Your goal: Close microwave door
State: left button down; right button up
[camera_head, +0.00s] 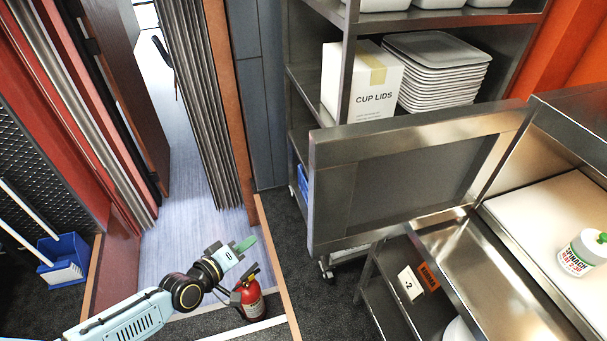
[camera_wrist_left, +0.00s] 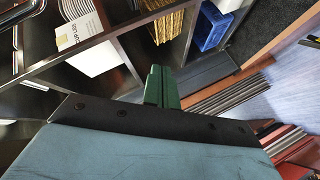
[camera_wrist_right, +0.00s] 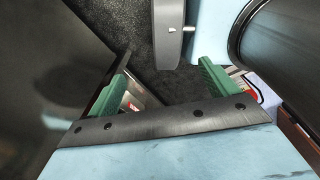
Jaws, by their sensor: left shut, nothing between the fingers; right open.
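The microwave door (camera_head: 415,185), a wide steel-framed panel with a dark middle, stands swung open right of centre in the head view. It joins a steel body (camera_head: 575,120) at the right edge, whose inside is only partly seen. My left gripper (camera_head: 244,244) is shut and empty, left of the door and apart from it. Its green fingers are together in the left wrist view (camera_wrist_left: 160,87). My right gripper (camera_wrist_right: 162,80) is open and empty in its wrist view, outside the head view. A dark flat panel lies close on its left; I cannot tell whether this is the door.
A steel rack behind the door holds a cup lids box (camera_head: 360,82) and stacked trays (camera_head: 437,65). A fire extinguisher (camera_head: 251,298) stands beside my left gripper. A spinach bottle (camera_head: 580,252) stands on a pale surface at right. Dark floor (camera_head: 290,235) shows left of the door.

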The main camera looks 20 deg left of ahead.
pick_arm(q)
jog(key=w+d+r+n+t+h+p, duration=0.1)
jog(key=d+r+n+h, duration=0.15)
jog(key=r, duration=0.65)
jog(key=d+r+n+t+h, duration=0.1)
jog(key=d+r+n+t, duration=0.15)
jog(key=r, duration=0.65)
jog(key=d+f+p+x, duration=0.1)
jog(key=x, duration=0.9)
jog(key=s+d+p, duration=0.1)
jog(key=s+d+g+p, duration=0.1)
jog(key=s, duration=0.1)
jog(key=shift+d+r+m, duration=0.2)
jog(key=shift+r+m, duration=0.1)
jog(key=shift+r, duration=0.1)
pick_arm(e)
jog(key=r, duration=0.1)
jog(key=w+r, duration=0.1)
jog(key=r, duration=0.1)
jog(key=w+r, duration=0.1)
jog(key=r, duration=0.1)
jog(key=shift+w, duration=0.25)
